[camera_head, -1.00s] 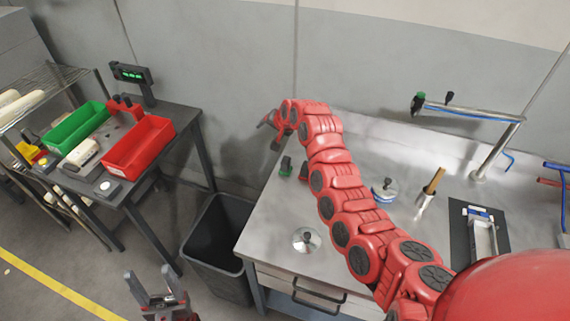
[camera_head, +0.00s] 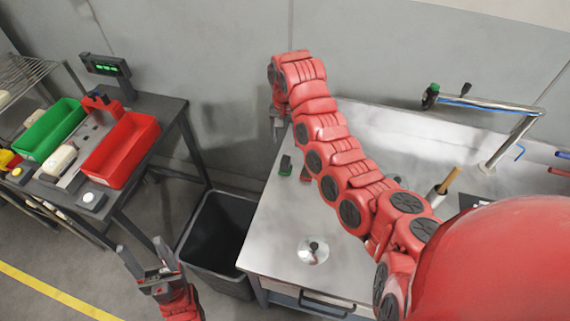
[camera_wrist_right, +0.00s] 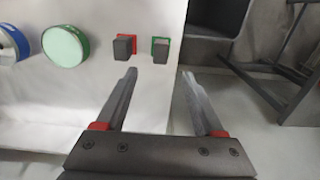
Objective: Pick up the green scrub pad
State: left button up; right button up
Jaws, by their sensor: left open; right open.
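The green scrub pad (camera_head: 286,169) lies on the steel worktop's left part, with a dark handle block on top. In the right wrist view the green pad (camera_wrist_right: 154,46) is just ahead of the fingertips, between their lines. My right gripper (camera_wrist_right: 160,73) is open and empty; the pad is not between its fingers. In the head view my right gripper (camera_head: 277,125) hangs at the worktop's left edge, and its fingers are hard to make out. My left gripper (camera_head: 146,258) is open and empty above the floor, left of the bin.
A red pad (camera_wrist_right: 126,47) with a similar handle sits close beside the green one. A green-rimmed disc (camera_wrist_right: 66,46) and a blue round item (camera_wrist_right: 12,45) are further left. A black bin (camera_head: 217,233) stands beside the worktop (camera_head: 272,215). A knobbed metal disc (camera_head: 313,250) lies near its front.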

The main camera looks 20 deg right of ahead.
jog(key=b, duration=0.1)
send_over(285, 159)
notch_tip(285, 159, down, 5)
jog(key=shift+f, duration=0.1)
jog(key=shift+s+d+f+b, duration=0.1)
jog(key=shift+f+b, duration=0.2)
jog(key=shift+b, duration=0.05)
jog(key=shift+f, duration=0.35)
notch_tip(285, 159, down, 4)
jog(key=p, duration=0.2)
jog(key=shift+r+p, duration=0.15)
jog(key=shift+p, duration=0.25)
jog(key=shift+f, duration=0.45)
grip_shut()
